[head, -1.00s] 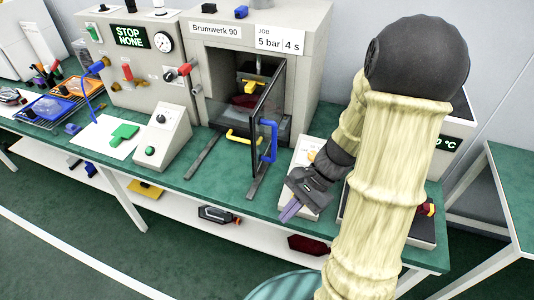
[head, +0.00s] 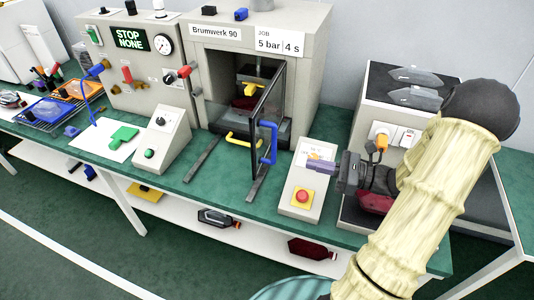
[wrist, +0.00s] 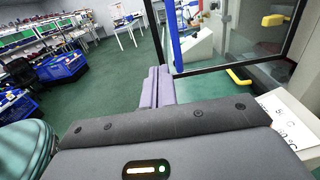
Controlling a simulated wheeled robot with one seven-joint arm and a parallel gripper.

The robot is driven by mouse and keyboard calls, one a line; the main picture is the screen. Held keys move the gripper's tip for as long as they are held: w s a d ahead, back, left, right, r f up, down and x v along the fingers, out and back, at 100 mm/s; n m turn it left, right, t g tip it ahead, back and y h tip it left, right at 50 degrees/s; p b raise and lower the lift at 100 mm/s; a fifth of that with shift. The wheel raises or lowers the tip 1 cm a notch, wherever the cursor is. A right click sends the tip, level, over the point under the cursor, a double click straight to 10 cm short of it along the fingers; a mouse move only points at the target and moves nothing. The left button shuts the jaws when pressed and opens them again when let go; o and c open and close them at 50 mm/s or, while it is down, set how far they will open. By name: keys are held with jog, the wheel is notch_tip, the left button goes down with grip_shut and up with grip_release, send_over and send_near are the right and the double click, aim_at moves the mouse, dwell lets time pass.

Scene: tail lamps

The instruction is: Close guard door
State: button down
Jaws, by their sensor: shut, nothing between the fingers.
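The guard door (head: 256,155) is a clear pane in a dark frame on the Brumwerk 90 press (head: 215,50). It stands swung out from the press opening, with a blue handle (head: 268,143) and a yellow bar (head: 243,142) at its lower part. In the wrist view the door frame (wrist: 225,68), blue handle (wrist: 174,35) and yellow bar (wrist: 238,78) show beyond the fingers. My gripper (head: 312,164) is shut and empty, with lavender fingers pointing left. It is to the right of the blue handle, apart from it; the fingers (wrist: 152,88) also show in the wrist view.
A grey box with a red stop button (head: 304,196) stands below my fingers. A sloped box with a green button (head: 150,153) stands left of the door. Two dark rails (head: 203,158) run forward on the green bench. A machine with dark plates (head: 415,78) stands behind my arm.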

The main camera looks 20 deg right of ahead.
aim_at(256, 152)
jog(key=p+x, duration=0.3)
jog(key=x, duration=1)
jog(key=shift+w+a, duration=0.2)
jog(key=shift+a, duration=0.15)
